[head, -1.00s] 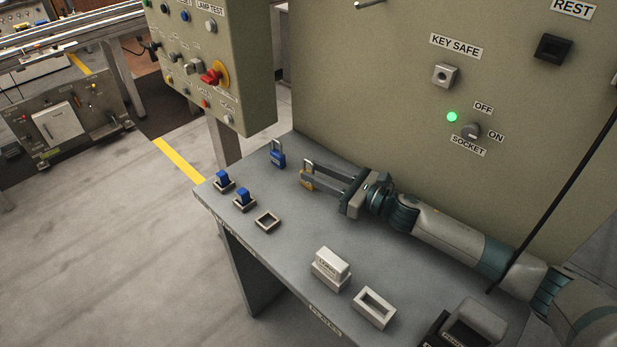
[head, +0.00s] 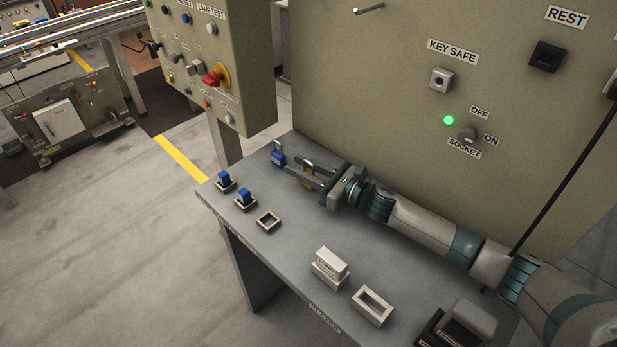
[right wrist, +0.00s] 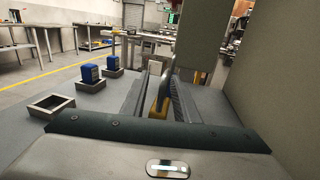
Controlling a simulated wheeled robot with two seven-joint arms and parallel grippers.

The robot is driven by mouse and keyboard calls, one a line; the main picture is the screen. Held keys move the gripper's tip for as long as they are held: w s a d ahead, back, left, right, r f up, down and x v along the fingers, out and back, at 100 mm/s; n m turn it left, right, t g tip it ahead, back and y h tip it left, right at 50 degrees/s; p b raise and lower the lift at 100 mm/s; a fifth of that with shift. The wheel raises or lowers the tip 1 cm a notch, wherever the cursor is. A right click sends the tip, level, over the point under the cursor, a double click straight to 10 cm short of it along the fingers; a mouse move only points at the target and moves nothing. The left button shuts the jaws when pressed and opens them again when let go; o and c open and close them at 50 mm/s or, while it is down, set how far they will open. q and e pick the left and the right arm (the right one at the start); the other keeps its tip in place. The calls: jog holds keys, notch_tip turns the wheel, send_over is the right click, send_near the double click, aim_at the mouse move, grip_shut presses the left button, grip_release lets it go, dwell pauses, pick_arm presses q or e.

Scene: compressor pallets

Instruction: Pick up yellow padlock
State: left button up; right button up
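The yellow padlock (head: 308,163) stands on the grey table near the panel. In the head view its shackle shows above my right gripper's fingers, which hide most of its body. In the right wrist view the yellow padlock (right wrist: 159,102) is between the two fingers. My right gripper (head: 293,171) is low over the table, its fingers reaching past both sides of the padlock. It is open, and gaps seem to show beside the padlock in the right wrist view (right wrist: 160,90). My left gripper is not in view.
A blue padlock (head: 278,156) stands just beyond my right fingertips. Two blue pieces in square holders (head: 225,180) and an empty square frame (head: 268,222) lie along the left edge. A white block (head: 330,264) and a white frame (head: 372,306) are nearer. The panel wall (head: 370,110) bounds the back.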

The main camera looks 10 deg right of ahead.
grip_shut()
jog(key=shift+r, duration=0.1)
